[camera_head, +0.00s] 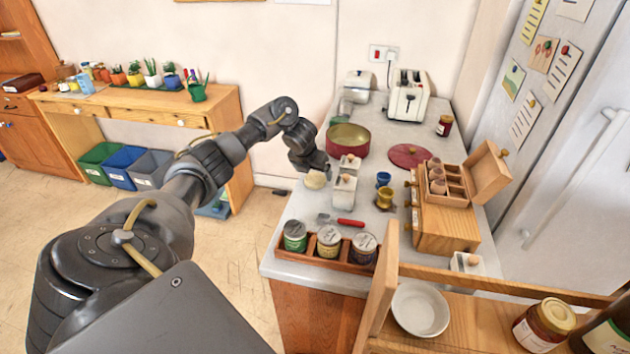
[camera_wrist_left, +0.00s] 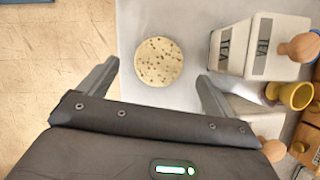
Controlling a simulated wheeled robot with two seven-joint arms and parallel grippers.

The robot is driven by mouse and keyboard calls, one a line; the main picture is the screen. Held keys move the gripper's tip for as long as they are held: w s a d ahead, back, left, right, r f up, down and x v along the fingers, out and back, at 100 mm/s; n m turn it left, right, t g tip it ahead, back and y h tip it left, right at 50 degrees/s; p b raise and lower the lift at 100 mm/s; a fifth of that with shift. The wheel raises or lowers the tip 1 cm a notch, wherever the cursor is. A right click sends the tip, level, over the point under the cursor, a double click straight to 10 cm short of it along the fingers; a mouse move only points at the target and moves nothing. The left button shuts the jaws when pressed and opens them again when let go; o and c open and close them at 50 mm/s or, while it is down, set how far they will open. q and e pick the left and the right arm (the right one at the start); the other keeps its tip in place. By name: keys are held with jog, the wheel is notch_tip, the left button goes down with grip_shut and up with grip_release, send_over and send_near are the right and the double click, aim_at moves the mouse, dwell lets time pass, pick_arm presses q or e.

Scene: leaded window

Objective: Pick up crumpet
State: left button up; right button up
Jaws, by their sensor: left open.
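The crumpet (camera_head: 315,180) is a small pale round on the grey counter, near its left edge. In the left wrist view the crumpet (camera_wrist_left: 158,62) is round, cream-coloured and dotted with brown holes. My left gripper (camera_head: 318,172) is just above and beside it, near the counter's edge. In the left wrist view my left gripper (camera_wrist_left: 158,80) is open, with one finger on each side of the crumpet and gaps between; the fingers do not touch it. My right gripper is not in view.
A white canister with a wooden knob (camera_wrist_left: 260,47) stands close beside the right finger. A red pot (camera_head: 348,140) is behind. The counter's left edge is close.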

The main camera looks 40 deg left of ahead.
aim_at(315, 178)
pick_arm(q)
jog(key=x, duration=0.4)
jog(key=shift+s, duration=0.1)
jog(key=shift+r, duration=0.1)
jog(key=shift+c, duration=0.9)
jog(key=c, duration=0.9)
